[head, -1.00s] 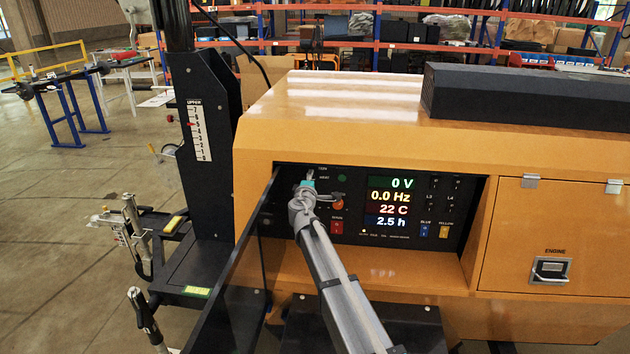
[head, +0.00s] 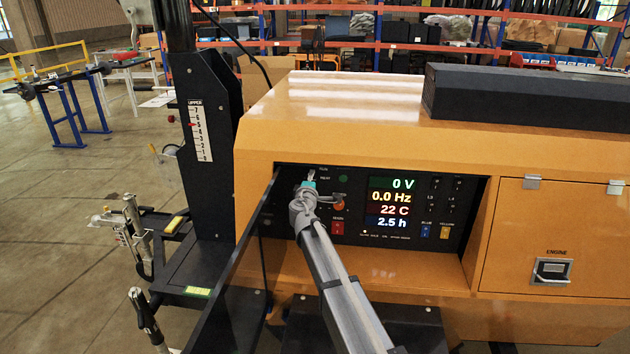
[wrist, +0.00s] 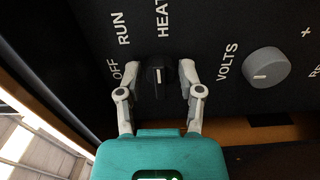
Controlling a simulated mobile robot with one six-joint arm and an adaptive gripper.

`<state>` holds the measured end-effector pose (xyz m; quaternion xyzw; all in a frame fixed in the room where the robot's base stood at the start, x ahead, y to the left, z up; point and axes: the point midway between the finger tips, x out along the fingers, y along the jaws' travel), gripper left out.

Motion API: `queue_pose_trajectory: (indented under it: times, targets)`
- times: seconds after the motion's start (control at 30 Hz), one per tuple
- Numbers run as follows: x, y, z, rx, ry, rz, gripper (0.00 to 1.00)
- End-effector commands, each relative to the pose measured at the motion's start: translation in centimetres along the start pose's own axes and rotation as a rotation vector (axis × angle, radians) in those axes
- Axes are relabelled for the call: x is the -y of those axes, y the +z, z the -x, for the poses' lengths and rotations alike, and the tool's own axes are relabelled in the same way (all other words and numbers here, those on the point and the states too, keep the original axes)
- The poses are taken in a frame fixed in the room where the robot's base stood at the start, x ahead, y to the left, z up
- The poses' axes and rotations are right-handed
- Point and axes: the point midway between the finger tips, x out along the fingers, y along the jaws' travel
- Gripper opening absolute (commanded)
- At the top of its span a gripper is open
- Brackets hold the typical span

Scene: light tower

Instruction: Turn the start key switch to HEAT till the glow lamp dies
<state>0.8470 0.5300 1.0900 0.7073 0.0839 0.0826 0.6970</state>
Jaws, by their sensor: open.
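The start key switch (wrist: 153,84) is a black knob in the wrist view, with OFF, RUN and HEAT lettered around it. Its short white mark points up the picture, toward the HEAT lettering (wrist: 163,20). My gripper (wrist: 161,68) is open, with one grey finger on each side of the knob; I cannot tell whether either finger touches it. In the head view my arm and gripper hide the switch on the black control panel (head: 400,240). A small light (head: 365,232) is lit under the readouts; its label is too small to read, so I cannot confirm it is the glow lamp.
A grey VOLTS knob (wrist: 266,68) is right of the switch. The readouts (head: 393,203) show 0 V, 0.0 Hz, 22 C and 2.5 h. A dark open door (head: 235,285) stands left of my arm. The orange housing (head: 330,120) surrounds the recessed panel.

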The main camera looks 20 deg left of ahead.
Motion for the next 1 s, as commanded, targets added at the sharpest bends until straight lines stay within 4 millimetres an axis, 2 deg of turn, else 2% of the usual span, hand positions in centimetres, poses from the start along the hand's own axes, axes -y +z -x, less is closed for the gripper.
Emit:
queue_pose_trajectory:
  times: [0.27,0.7,1.0]
  targets:
    - [0.0,0.1,2.5,0.0,0.0,0.0,0.49]
    - [0.0,0.2,9.2,0.0,0.0,0.0,0.49]
    - [0.0,0.1,11.4,0.0,0.001,0.0,0.49]
